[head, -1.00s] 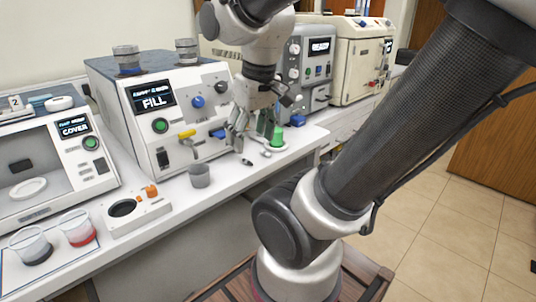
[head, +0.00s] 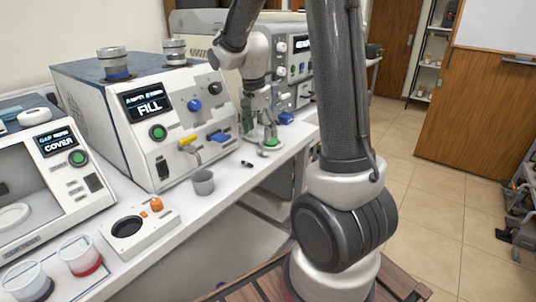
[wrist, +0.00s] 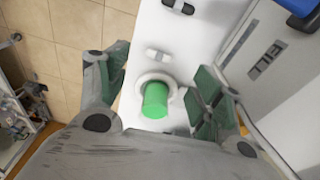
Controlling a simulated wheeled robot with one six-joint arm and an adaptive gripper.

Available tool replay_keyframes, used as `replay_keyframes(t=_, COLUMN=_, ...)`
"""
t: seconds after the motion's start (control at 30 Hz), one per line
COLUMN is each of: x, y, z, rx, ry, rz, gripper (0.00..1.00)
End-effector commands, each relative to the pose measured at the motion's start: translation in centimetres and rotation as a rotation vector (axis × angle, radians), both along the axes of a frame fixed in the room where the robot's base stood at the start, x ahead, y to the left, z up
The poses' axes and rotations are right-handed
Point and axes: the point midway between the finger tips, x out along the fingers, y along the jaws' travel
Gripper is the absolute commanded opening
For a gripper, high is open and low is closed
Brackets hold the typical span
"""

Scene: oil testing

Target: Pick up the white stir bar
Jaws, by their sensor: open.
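A small white bar (wrist: 158,55), which looks like the white stir bar, lies on the white bench top in the wrist view. It lies between a green cylinder (wrist: 155,99) on a round white base (wrist: 172,85) and a dark bar (wrist: 179,6). My gripper (wrist: 164,68) is open and empty, with one finger on each side of the white bar and the green cylinder. In the head view my gripper (head: 257,136) is at the green piece (head: 271,132), and the white bar is hard to make out there. I cannot tell the exact height of the fingertips.
The FILL machine (head: 183,122) stands close behind my gripper, with a yellow lever (head: 187,139) and a blue lever (head: 220,137) sticking out. A grey cup (head: 203,183) stands nearer on the bench. A plate with a round hole (head: 138,226) lies farther left.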

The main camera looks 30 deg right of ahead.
Motion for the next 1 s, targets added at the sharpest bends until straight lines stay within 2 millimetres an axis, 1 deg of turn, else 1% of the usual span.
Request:
replay_keyframes(t=0.07, x=0.0, y=0.0, z=-0.3, rx=0.002, ry=-0.004, rz=-0.037, gripper=0.66)
replay_keyframes(t=0.27, x=0.1, y=-0.4, z=-2.5, rx=0.003, ry=-0.003, rz=-0.051, gripper=0.66)
replay_keyframes(t=0.37, x=0.1, y=-0.7, z=-3.8, rx=0.003, ry=-0.002, rz=-0.051, gripper=0.66)
replay_keyframes(t=0.5, x=0.4, y=-1.3, z=-6.0, rx=0.002, ry=-0.001, rz=-0.049, gripper=0.66)
replay_keyframes(t=0.6, x=0.5, y=-1.4, z=-7.1, rx=0.003, ry=-0.005, rz=-0.049, gripper=0.66)
replay_keyframes(t=0.7, x=0.5, y=-1.4, z=-7.7, rx=0.003, ry=-0.006, rz=-0.048, gripper=0.66)
replay_keyframes(t=0.9, x=0.5, y=-1.4, z=-7.7, rx=0.004, ry=-0.007, rz=-0.047, gripper=0.66)
replay_keyframes(t=0.97, x=0.5, y=-1.4, z=-7.7, rx=0.003, ry=-0.007, rz=-0.047, gripper=0.56)
replay_keyframes(t=1.0, x=0.5, y=-1.4, z=-7.7, rx=0.003, ry=-0.007, rz=-0.047, gripper=0.48)
